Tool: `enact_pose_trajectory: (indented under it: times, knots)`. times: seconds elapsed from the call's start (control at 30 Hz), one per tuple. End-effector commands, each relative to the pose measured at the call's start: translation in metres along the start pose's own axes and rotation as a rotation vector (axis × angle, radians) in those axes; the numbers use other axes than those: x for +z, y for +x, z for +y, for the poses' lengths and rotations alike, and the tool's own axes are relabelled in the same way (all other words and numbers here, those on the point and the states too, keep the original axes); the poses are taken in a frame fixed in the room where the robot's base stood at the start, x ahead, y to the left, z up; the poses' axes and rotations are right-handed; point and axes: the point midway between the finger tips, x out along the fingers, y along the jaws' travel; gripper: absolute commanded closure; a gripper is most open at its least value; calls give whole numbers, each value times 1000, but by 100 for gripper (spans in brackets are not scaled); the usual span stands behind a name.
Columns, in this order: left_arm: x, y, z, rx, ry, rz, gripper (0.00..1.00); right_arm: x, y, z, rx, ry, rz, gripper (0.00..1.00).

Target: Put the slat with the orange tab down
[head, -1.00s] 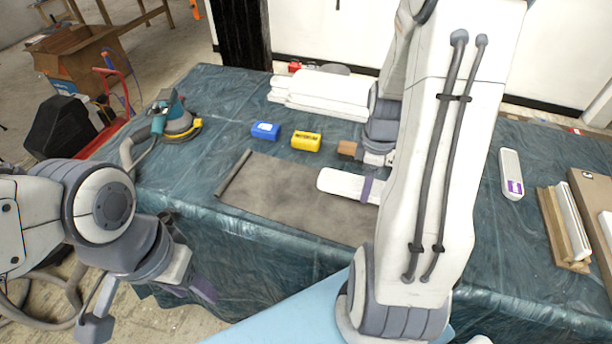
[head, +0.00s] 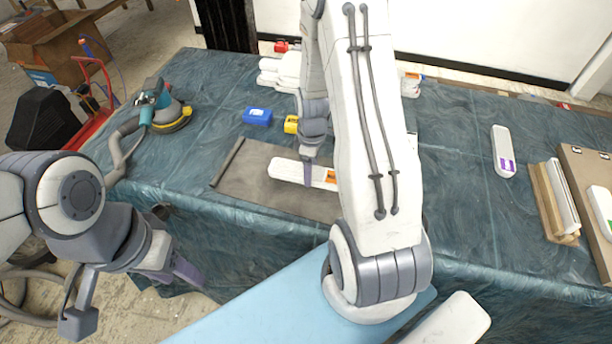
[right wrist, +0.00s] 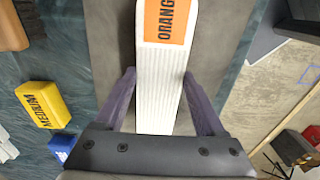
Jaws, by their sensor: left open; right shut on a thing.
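The slat with the orange tab (head: 285,170) is a long white piece over the dark grey mat (head: 245,185). Its orange tab (right wrist: 166,20) shows at the top of the right wrist view, with the printed letters "ORANG" readable. My right gripper (right wrist: 163,112) is shut on the slat, with a purple finger along each side. In the head view my right arm hides the slat's right end. I cannot tell whether the slat touches the mat. My left gripper (head: 188,272) is open and empty in front of the table's left front edge.
A blue block (head: 257,117) and a yellow block (head: 291,124) stand behind the mat. A sander (head: 165,108) is at the left. A white slat with a purple label (head: 503,152) and a wooden holder (head: 552,205) are at the right. The mat's left part is bare.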

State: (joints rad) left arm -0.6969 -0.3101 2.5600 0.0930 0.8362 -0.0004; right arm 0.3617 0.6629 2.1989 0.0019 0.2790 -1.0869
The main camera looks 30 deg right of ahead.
Motion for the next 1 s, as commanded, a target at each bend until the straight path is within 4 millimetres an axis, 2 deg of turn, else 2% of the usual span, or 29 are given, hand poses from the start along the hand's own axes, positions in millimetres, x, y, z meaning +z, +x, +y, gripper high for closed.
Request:
enact_pose_trajectory:
  times: [0.1, 0.2, 0.57, 0.6, 0.67, 1.0]
  knots:
    - [0, -2, 0, 0, 0, 0, 50, 0, 18, -1, -4, -2, -2, 92]
    - [0, -3, 0, 0, 0, 0, 50, -1, 25, -1, -1, -3, -1, 92]
    - [0, 0, 0, 0, 0, 0, 50, -2, 30, -1, 0, -4, 0, 92]
    - [0, 1, 0, 0, 0, 0, 50, -2, 30, -1, -1, -4, 0, 24]
    - [0, 0, 0, 0, 0, 0, 50, -2, 29, -1, 0, -5, 0, 1]
    - [0, -3, 0, 0, 0, 0, 50, -2, 22, -1, 2, -5, 1, 0]
